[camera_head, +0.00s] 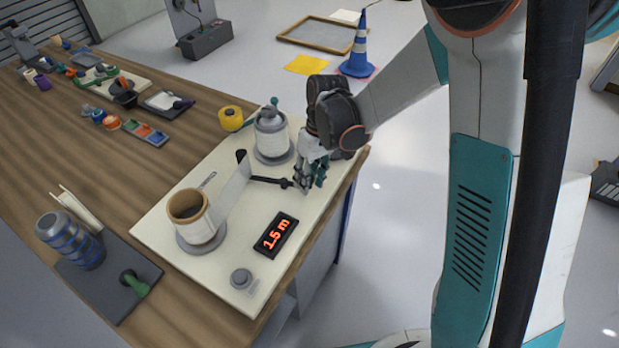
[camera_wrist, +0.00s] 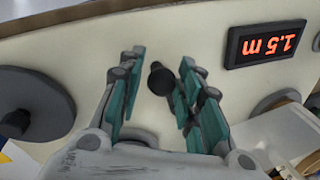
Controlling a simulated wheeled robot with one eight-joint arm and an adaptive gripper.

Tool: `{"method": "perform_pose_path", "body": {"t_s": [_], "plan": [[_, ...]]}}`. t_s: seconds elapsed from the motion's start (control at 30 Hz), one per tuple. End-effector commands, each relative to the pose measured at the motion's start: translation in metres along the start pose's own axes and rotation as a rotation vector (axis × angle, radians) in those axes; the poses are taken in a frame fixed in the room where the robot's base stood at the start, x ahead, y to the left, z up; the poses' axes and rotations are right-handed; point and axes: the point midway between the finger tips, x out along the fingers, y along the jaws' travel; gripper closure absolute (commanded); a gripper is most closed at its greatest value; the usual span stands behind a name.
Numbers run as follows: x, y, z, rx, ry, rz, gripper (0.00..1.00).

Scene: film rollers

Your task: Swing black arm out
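The black arm (camera_head: 270,181) lies over the cream board, reaching right from near the film strip (camera_head: 236,184) toward my gripper (camera_head: 309,178). In the wrist view my gripper (camera_wrist: 160,88) is open, its teal-padded fingers on either side of a round black knob (camera_wrist: 160,79). The knob sits close to the right finger, with a clear gap to the left finger; whether it touches the right one I cannot tell. The front film roller (camera_head: 195,218) has a brown rim. The rear roller (camera_head: 271,135) is pale with a grey top.
A black display (camera_head: 276,235) reading 1.5 m lies on the cream board (camera_head: 165,207); it also shows in the wrist view (camera_wrist: 264,44). A grey round button (camera_head: 241,277) is near the front. A yellow roll (camera_head: 230,119) stands behind the board. Several small tools lie farther left.

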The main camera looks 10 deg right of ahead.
Motion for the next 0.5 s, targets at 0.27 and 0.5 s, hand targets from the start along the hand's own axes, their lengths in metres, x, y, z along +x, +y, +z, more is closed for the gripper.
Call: {"method": "perform_pose_path", "body": {"t_s": [0.27, 0.5], "plan": [[0.0, 0.0, 0.0, 0.001, -0.001, -0.001, 0.56], [-0.014, 0.0, 0.001, 0.001, -0.001, -0.001, 0.56]]}}
